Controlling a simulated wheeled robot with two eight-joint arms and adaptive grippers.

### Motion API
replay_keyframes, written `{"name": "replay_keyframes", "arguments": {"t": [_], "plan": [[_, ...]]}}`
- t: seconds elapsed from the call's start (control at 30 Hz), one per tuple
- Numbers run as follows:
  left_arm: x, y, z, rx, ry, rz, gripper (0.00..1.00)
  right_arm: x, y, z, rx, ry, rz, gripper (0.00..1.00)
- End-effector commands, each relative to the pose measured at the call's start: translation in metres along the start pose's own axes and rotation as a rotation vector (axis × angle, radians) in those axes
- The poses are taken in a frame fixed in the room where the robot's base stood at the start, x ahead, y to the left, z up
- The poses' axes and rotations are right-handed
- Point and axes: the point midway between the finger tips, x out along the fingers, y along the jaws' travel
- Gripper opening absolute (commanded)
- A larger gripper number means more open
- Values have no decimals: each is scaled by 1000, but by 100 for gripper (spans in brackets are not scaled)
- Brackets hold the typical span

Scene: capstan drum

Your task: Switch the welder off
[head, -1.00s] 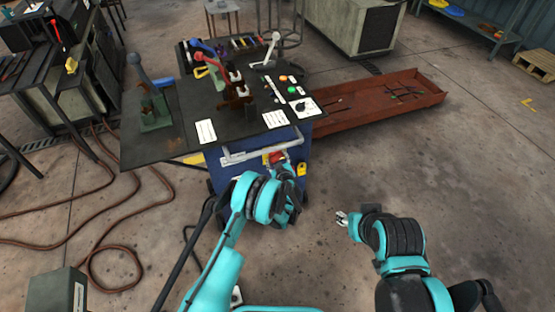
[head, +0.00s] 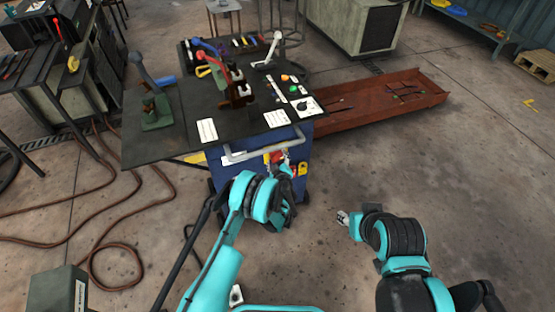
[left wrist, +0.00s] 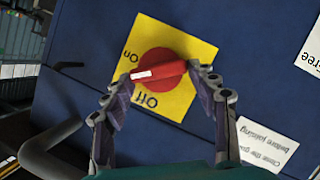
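The welder is the blue cabinet (head: 237,176) below the dark work top. Its switch is a red rotary knob (left wrist: 158,70) on a yellow plate (left wrist: 172,35) marked On and Off. In the left wrist view the knob's bar lies nearly level, its white mark at the left end, close to the On side. My left gripper (left wrist: 163,75) has one finger at each end of the bar, and both fingertips seem to touch it. In the head view the left gripper (head: 285,180) is at the cabinet front. My right gripper (head: 343,218) hangs away from the cabinet; its fingers are too small to judge.
A grey handle bar (head: 263,145) crosses the cabinet front above the switch. The work top (head: 190,150) carries levers, labels and coloured buttons. A long rust-red tray (head: 410,115) lies behind right. Brown hoses (head: 90,240) lie on the floor at left.

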Motion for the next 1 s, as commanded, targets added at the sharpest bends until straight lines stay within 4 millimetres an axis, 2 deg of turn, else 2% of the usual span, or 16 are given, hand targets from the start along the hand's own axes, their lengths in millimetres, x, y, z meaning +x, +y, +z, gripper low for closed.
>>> {"name": "replay_keyframes", "arguments": {"t": [0.07,0.47,0.67,0.83,1.0], "plan": [[0,0,0,0,0,0,78,0,0,0,0,0,0,40],[0,2,0,37,-1,-14,78,0,0,0,0,0,0,40],[0,6,2,262,-2,-108,78,0,0,0,0,0,0,40],[1,11,4,574,-2,-236,78,0,0,0,0,0,0,40],[-37,20,3,579,-1,-237,78,-14,0,-10,0,0,0,40]]}}
